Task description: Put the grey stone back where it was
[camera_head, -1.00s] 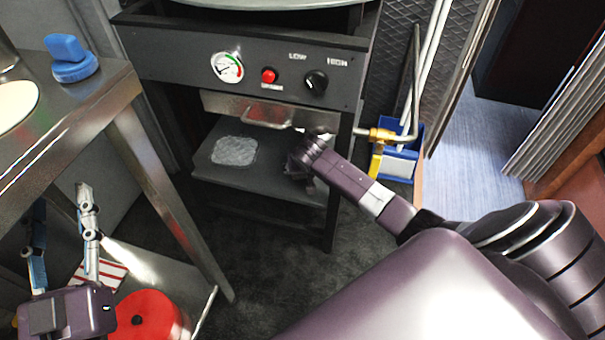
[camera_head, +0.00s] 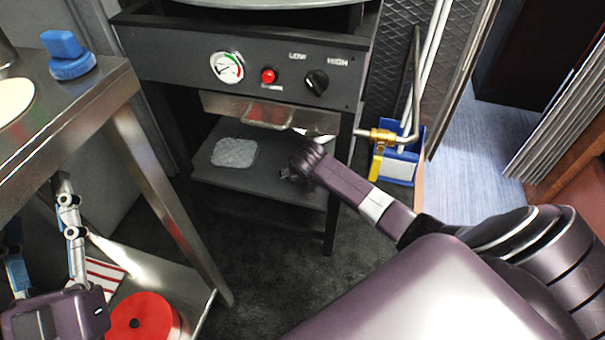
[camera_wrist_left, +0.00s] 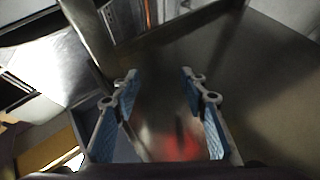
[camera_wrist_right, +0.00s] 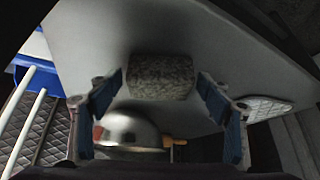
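The grey stone, a speckled block (camera_wrist_right: 160,77), shows in the right wrist view against a grey surface. My right gripper (camera_wrist_right: 162,76) is open around it, with a fingertip at each side and thin gaps that seem to remain. In the head view my right gripper (camera_head: 288,174) is at the tandoor's lower shelf (camera_head: 275,186), mostly hidden by its own arm, and the stone is hidden there. A pale, rough flat pad (camera_head: 234,152) lies on that shelf to the left; it also shows in the right wrist view (camera_wrist_right: 268,108). My left gripper (camera_head: 38,205) is open and empty.
A metal drawer with a handle (camera_head: 262,115) hangs above the shelf. A shiny rounded metal object (camera_wrist_right: 130,128) is close under the right fingers. A shelf leg (camera_head: 338,190) and a blue caddy (camera_head: 402,165) stand to the right. A red round object (camera_head: 145,318) is below the steel table.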

